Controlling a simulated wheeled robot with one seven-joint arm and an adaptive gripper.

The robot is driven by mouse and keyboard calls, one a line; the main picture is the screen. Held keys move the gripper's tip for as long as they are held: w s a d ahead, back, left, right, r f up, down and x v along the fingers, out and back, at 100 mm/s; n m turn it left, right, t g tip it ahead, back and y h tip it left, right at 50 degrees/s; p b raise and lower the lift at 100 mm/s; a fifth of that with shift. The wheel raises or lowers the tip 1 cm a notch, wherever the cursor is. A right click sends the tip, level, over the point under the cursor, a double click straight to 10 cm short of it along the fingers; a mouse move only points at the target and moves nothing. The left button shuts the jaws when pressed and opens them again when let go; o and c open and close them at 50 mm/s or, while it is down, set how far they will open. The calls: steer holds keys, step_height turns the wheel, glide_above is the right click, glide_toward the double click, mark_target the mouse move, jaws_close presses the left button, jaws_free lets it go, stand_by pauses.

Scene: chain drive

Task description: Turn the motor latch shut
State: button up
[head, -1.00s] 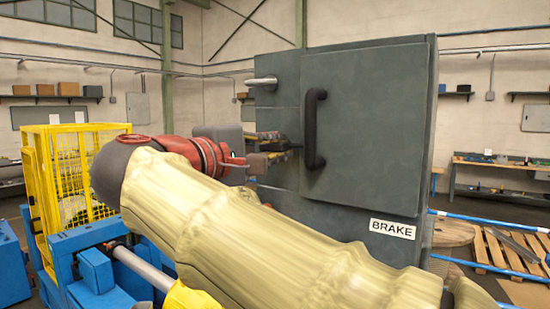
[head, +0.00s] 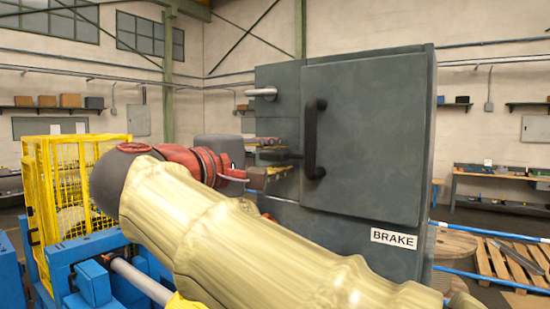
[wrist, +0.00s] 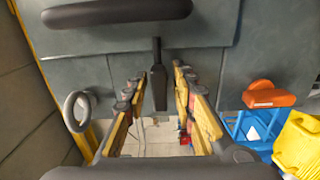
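A grey cabinet (head: 275,85) carries a closed door (head: 375,105) with a black vertical handle (head: 313,135). A dark bar (wrist: 158,75), which I take for the motor latch, points down the picture from the cabinet face in the wrist view. It shows side-on in the head view (head: 282,156). My gripper (head: 267,162) is beside the cabinet, left of the handle. Its two yellow-sided fingers are apart, one on each side of the bar in the wrist view (wrist: 158,92). A gap shows on both sides, with no clear contact.
A silver bar handle (head: 262,92) sticks out of the cabinet above my gripper; a ring-like grey piece (wrist: 78,110) is left in the wrist view. An orange knob (wrist: 268,95) is at right there. A yellow cage (head: 75,170) stands at left.

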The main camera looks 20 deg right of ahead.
steer(key=shift+o, duration=0.4)
steer(key=v, duration=1.2)
